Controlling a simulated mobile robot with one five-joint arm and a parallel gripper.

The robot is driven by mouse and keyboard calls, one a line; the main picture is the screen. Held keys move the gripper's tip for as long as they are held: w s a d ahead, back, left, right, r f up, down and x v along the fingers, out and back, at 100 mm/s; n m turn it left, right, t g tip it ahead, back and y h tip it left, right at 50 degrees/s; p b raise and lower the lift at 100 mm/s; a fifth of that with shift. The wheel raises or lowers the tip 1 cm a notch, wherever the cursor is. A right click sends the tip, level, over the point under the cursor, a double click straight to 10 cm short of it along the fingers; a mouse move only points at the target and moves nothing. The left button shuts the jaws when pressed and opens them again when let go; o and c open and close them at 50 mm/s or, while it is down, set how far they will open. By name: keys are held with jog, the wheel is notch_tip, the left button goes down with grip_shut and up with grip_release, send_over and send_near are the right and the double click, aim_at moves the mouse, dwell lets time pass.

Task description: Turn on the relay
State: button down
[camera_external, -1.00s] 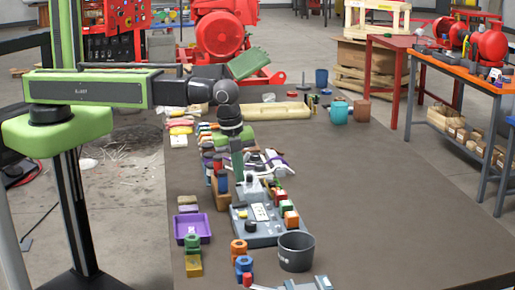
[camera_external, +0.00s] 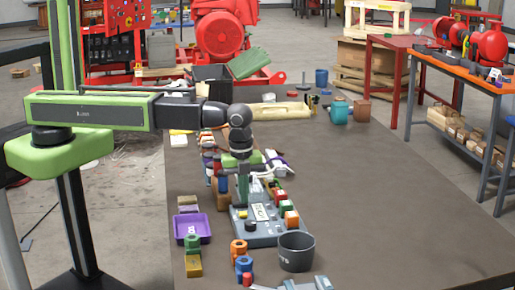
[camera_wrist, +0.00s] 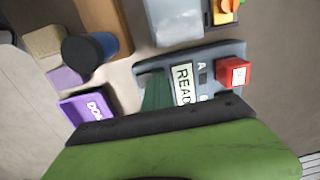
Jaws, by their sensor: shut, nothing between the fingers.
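A grey panel (camera_external: 270,238) stands on the dark table, with a white label, a yellow button and small coloured blocks along its right side. In the wrist view the panel (camera_wrist: 222,55) carries a label (camera_wrist: 183,84) reading "READ", partly hidden, and a red block (camera_wrist: 234,73) at its right end. I cannot tell which part is the relay. My gripper (camera_external: 242,203) points down at the left back part of the panel, its green fingers shut and empty. In the wrist view the fingers (camera_wrist: 155,92) cover the panel's left part. Contact cannot be told.
A purple tray (camera_external: 192,230) lies left of the panel and a dark grey bucket (camera_external: 296,252) in front. Green, orange and blue knobbed blocks stand nearby. A dark-capped cylinder (camera_wrist: 88,48) stands left of my fingers. The table's right side is clear.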

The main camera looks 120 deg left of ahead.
jog(key=shift+s+a+f, duration=0.1)
jog(key=shift+f, duration=0.15)
jog(key=shift+s, duration=0.1)
